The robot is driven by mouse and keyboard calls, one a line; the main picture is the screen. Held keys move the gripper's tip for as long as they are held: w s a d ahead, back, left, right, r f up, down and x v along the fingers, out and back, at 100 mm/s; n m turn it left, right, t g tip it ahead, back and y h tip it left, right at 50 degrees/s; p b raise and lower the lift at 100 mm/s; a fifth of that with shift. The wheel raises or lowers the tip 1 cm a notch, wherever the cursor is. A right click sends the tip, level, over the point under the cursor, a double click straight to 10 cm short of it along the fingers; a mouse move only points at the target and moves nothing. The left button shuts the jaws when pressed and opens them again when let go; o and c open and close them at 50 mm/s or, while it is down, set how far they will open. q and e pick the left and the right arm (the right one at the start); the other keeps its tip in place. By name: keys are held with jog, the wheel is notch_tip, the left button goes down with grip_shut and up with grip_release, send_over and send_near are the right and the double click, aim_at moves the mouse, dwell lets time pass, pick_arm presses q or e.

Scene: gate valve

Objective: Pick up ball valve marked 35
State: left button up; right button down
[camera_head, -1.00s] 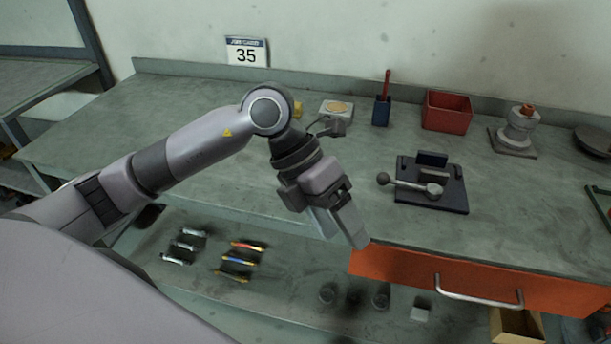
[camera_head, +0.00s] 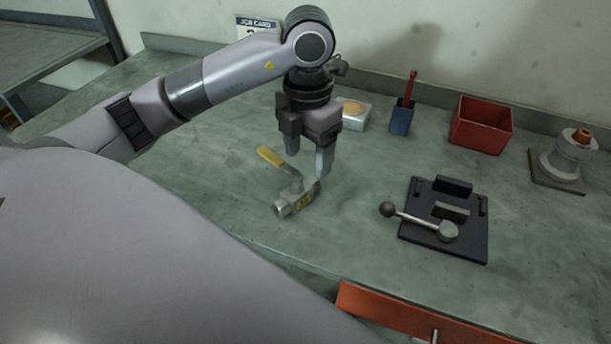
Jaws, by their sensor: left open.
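A ball valve (camera_head: 295,193) with a metal body and a yellow lever handle lies on the bench (camera_head: 200,165). Its body carries a small yellow label that is too small to read. My left gripper (camera_head: 308,168) is open and points down. Its fingers are just above and behind the valve, one near the yellow handle and one near the right end of the body. I cannot tell whether they touch it. A job card (camera_head: 257,24) stands at the wall, its number mostly hidden by my left arm. My right gripper is not in view.
A black clamp fixture (camera_head: 470,245) with a ball-ended lever lies to the right. Behind are a white box (camera_head: 355,118), a blue holder (camera_head: 401,118) with a red tool, a red bin (camera_head: 481,126) and a grey fitting (camera_head: 560,160). An orange drawer (camera_head: 390,310) is below the front edge.

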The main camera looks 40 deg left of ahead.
aim_at(307, 182)
pick_arm(q)
notch_tip(307, 182, down, 6)
jog(key=shift+s+f+p, duration=0.1)
jog(key=shift+f+p, duration=0.15)
jog(key=shift+p, duration=0.05)
grip_shut()
